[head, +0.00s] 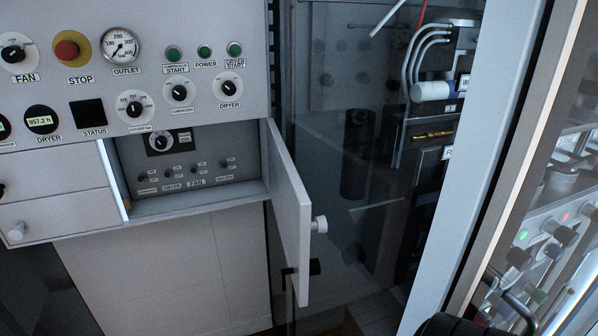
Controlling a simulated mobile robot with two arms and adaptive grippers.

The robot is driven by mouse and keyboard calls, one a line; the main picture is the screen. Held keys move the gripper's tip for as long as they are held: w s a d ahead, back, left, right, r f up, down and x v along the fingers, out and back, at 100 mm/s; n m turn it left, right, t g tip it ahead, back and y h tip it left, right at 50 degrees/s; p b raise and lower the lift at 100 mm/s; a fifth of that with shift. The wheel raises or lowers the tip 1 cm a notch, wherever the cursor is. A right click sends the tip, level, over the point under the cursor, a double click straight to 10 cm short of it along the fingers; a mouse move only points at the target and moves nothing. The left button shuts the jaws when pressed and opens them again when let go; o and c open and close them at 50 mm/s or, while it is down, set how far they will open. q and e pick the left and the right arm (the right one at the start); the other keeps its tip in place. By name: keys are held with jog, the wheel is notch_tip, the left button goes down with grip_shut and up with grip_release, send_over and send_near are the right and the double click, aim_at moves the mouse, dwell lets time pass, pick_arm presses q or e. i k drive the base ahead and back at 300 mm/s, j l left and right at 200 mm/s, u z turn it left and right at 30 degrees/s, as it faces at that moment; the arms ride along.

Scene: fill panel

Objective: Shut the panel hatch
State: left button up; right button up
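The panel hatch (289,212) is a grey door that stands wide open. It is hinged at the right side of a recess in the control panel and swings out toward me, seen nearly edge-on. A round white knob (319,224) sits on its outer face. The open recess (185,165) shows a dial and a row of small switches with labels such as DRYER and FAN. Neither of my grippers can be made out in the head view.
The upper panel (190,50) carries a red STOP button (66,50), a gauge (121,47), knobs and green buttons. Closed grey drawers (55,210) are at left. A dark rounded shape (450,326) cuts in at the bottom edge. A glazed cabinet stands right of the hatch.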

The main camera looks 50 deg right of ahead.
aim_at(292, 204)
jog(key=k+l+z, duration=0.1)
jog(key=k+l, duration=0.15)
jog(key=k+l+z, duration=0.1)
jog(key=l, duration=0.35)
jog(key=k+l+z, duration=0.15)
jog(key=k+l, duration=0.15)
jog(key=k+l+z, duration=0.1)
jog(key=l, duration=0.45)
jog(key=k, duration=0.1)
